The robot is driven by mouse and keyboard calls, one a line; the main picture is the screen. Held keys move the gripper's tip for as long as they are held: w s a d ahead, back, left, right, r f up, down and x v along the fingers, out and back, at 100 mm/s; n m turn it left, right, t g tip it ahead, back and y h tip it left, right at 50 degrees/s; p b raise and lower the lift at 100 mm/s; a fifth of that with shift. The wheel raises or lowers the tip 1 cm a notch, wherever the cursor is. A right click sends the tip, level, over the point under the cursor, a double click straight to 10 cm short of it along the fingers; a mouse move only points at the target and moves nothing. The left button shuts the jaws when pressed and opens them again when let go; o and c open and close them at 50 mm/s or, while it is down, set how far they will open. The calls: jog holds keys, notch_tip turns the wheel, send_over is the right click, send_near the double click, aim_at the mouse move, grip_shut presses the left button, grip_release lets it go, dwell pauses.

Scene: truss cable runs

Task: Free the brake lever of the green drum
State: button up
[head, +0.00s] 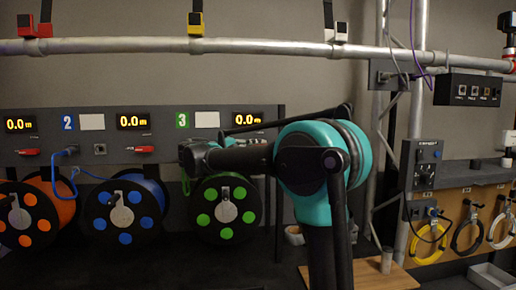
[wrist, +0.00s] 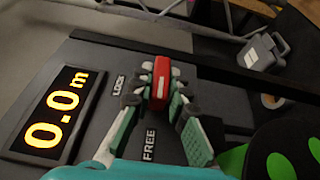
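The green drum (head: 222,190) hangs below the panel in the head view, under a green plate marked 3 (head: 183,120). Its edge shows at the lower right of the wrist view (wrist: 281,166). The red brake lever (wrist: 161,80) is in the middle of the wrist view, with the word LOCK to its left and FREE below it. My gripper (wrist: 157,92) has one finger on each side of the lever, with narrow gaps that look open. Whether any pad touches the lever is hard to see. My arm hides the lever and gripper in the head view.
The panel (head: 80,155) also carries the orange drum (head: 40,212) and blue drum (head: 125,210), each with a red lever. A blue cable (head: 72,172) hangs at the blue plate. The display (wrist: 55,115) beside the lever reads 0.0 m. A pipe (head: 250,46) runs above.

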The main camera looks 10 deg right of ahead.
jog(key=o, duration=0.4)
jog(key=v, duration=1.2)
